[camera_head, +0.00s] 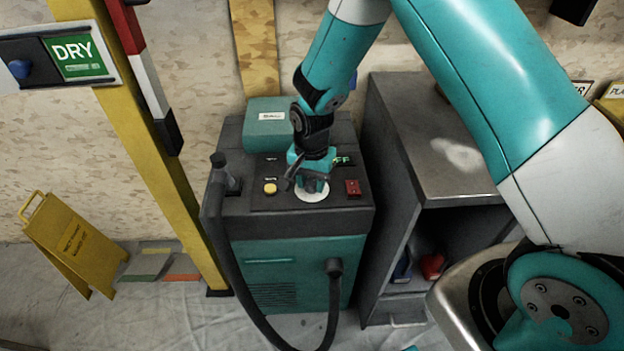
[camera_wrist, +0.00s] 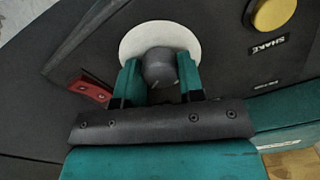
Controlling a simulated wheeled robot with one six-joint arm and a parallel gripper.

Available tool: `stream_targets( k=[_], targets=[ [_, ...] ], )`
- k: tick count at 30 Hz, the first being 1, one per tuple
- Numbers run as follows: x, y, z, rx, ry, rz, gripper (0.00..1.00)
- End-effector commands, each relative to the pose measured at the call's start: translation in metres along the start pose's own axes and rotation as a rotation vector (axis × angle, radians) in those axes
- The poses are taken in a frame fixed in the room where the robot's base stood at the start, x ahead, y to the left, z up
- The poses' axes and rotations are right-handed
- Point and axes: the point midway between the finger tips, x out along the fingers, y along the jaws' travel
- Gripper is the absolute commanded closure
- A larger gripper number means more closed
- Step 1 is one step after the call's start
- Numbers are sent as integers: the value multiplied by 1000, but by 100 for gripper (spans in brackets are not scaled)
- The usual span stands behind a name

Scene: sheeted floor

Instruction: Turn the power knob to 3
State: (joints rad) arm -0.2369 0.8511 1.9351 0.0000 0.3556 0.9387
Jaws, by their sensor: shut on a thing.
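The power knob is a dark grey round knob (camera_wrist: 160,68) on a pale round dial plate (camera_wrist: 135,40) in the wrist view. In the head view the dial plate (camera_head: 312,196) sits on the top panel of a dark grey and teal machine (camera_head: 290,262), and my gripper mostly hides the knob. My gripper (camera_wrist: 160,75) is over the dial with its two teal fingers on either side of the knob, shut on it. It also shows from above in the head view (camera_head: 312,186). The dial's numbers and the knob's setting cannot be read.
A yellow button (camera_head: 270,188) lies left of the dial and a red switch (camera_head: 352,188) right of it. A black hose (camera_head: 236,290) hangs at the machine's front left. A grey cabinet (camera_head: 440,150) stands close on the right; a yellow post (camera_head: 160,150) stands on the left.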

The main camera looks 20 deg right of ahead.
Motion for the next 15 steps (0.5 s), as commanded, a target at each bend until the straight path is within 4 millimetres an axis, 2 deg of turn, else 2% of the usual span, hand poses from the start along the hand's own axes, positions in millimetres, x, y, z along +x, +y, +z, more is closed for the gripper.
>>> stream_targets(
  k=[9, 10, 12, 15],
  targets=[
    [-1, 0, -1, 3, 2, -1, 88],
    [-1, 0, -1, 3, 2, -1, 58],
    [-1, 0, -1, 3, 2, -1, 42],
    [0, 0, 0, 2, 1, -1, 39]
  ],
)
